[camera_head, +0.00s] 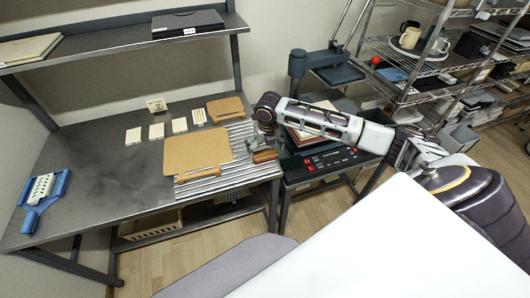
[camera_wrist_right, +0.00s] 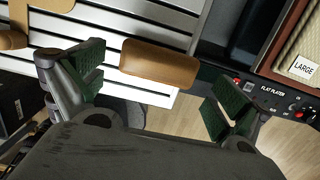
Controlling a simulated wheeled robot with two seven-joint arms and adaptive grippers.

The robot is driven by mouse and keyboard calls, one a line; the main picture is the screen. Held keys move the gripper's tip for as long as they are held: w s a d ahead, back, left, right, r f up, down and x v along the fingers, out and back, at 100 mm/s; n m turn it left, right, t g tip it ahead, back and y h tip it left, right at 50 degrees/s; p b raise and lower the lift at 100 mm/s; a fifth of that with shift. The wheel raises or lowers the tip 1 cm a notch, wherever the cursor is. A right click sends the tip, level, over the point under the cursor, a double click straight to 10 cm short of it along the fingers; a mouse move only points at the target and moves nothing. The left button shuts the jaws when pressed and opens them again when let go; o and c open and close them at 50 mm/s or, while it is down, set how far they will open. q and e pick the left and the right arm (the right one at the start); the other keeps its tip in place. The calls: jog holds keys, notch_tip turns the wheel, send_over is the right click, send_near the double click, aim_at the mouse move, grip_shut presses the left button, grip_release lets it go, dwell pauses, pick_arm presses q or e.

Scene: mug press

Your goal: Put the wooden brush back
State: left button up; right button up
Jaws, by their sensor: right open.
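The wooden brush, a rounded brown block, lies at the right end of the slatted metal rack (camera_head: 215,185) in the head view (camera_head: 265,156). In the right wrist view the wooden brush (camera_wrist_right: 160,63) lies across the rack's end, beyond and between my fingertips. My right gripper (camera_head: 258,142) is open just by the brush; its green-padded fingers (camera_wrist_right: 155,88) stand apart with nothing clasped between them. The brush's underside is hidden. My left gripper is not in view.
A large tan board (camera_head: 195,152) and a smaller one (camera_head: 225,108) lie on the bench, with several small cards behind. A blue tray (camera_head: 45,190) holding a white slotted piece is at the left. A press (camera_head: 325,68) and its control panel (camera_head: 325,160) stand right of the bench.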

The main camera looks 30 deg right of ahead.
aim_at(266, 157)
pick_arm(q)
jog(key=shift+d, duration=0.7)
pick_arm(e)
notch_tip(266, 157, up, 8)
jog(key=s, duration=0.1)
jog(key=shift+a+f, duration=0.15)
